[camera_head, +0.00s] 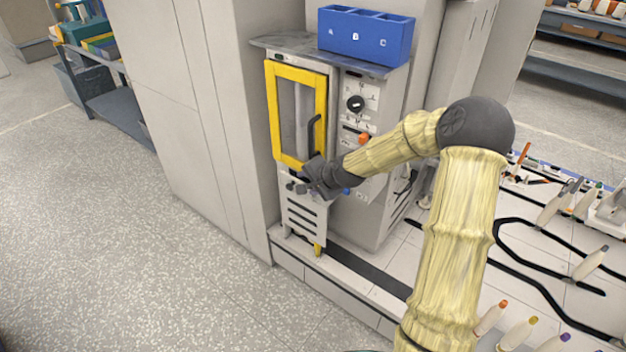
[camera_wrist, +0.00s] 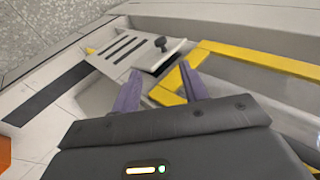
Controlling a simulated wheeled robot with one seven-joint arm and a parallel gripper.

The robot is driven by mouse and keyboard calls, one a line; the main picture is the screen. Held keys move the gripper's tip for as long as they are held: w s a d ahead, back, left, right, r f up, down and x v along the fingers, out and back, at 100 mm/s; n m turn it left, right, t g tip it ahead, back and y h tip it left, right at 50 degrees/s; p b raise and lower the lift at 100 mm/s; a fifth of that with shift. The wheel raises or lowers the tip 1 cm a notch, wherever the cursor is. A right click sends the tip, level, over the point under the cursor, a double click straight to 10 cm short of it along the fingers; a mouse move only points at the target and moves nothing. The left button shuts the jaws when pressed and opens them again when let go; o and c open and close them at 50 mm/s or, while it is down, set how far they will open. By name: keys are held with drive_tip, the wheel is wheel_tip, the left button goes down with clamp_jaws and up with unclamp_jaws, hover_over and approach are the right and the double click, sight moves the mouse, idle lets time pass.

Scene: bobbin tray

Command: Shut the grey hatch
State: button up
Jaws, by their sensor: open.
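The grey hatch (camera_head: 301,226) is a pale slotted panel low on the cabinet front, below the yellow-framed door. In the wrist view the hatch (camera_wrist: 122,50) shows its dark slots and a black knob (camera_wrist: 162,44). A dark gap shows along its edge by the knob, so it looks ajar. My gripper (camera_head: 300,186) is in front of the cabinet, by the hatch's upper end and the yellow frame's bottom. In the wrist view my gripper (camera_wrist: 159,88) has its two purple fingers apart with nothing held between them. The gripper partly hides the hatch's top in the head view.
The yellow-framed door (camera_head: 275,110) has a black handle (camera_head: 312,134) just above my gripper. A control panel with a dial (camera_head: 355,103) is to its right. A blue bin (camera_head: 365,38) stands on top. Bobbins and tools cover the worktop at right. The floor at left is clear.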

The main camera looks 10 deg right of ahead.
drive_tip(key=shift+v, duration=1.05)
